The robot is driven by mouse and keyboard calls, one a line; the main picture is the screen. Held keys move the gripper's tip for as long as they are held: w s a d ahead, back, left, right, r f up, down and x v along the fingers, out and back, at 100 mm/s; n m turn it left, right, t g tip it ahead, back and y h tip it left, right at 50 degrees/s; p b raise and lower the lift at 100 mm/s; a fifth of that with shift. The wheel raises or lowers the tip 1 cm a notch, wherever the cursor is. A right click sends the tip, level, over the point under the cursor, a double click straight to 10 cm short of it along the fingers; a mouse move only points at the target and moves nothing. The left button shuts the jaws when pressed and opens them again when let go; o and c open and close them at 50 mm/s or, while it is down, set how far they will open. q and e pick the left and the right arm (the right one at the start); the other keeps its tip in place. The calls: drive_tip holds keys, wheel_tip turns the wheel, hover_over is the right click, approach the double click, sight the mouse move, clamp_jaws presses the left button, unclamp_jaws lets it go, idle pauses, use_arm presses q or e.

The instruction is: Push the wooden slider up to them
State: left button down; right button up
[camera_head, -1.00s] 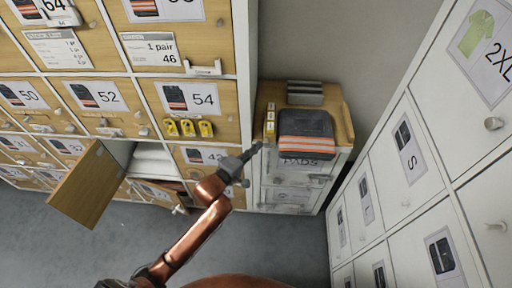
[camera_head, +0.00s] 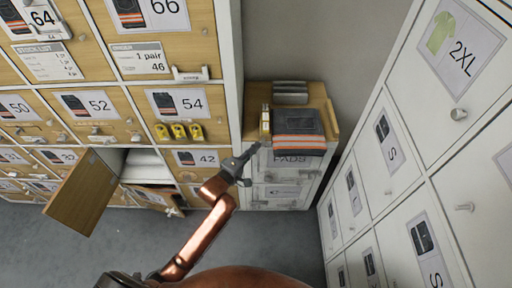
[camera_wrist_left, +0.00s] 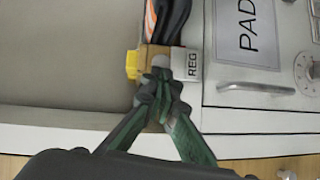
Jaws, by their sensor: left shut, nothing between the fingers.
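A small wooden piece (camera_wrist_left: 152,52), which looks like the slider, shows in the left wrist view between a yellow box (camera_wrist_left: 132,64) and a REG label. My right gripper is out of view.
Folded dark trousers with orange stripes (camera_head: 298,132) lie right of the boxes. The low cabinet (camera_head: 286,178) stands between wooden lockers (camera_head: 112,105) and white lockers (camera_head: 452,190). An open locker door (camera_head: 84,194) juts out at left. The grey floor is clear.

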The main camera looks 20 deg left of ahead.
use_arm(q)
drive_tip(key=shift+s+a+r+p, duration=1.1)
drive_tip(key=shift+s+a+p, duration=2.05)
drive_tip(key=shift+s, duration=2.7)
drive_tip(key=d+b+x, duration=0.1)
drive_tip(key=x, duration=0.3)
drive_tip(key=d+x, duration=0.1)
drive_tip(key=x, duration=0.3)
drive_tip(key=d+b+x, duration=0.1)
drive_tip(key=x, duration=0.3)
drive_tip(key=shift+f+b, duration=0.3)
drive_tip(key=shift+f, duration=0.1)
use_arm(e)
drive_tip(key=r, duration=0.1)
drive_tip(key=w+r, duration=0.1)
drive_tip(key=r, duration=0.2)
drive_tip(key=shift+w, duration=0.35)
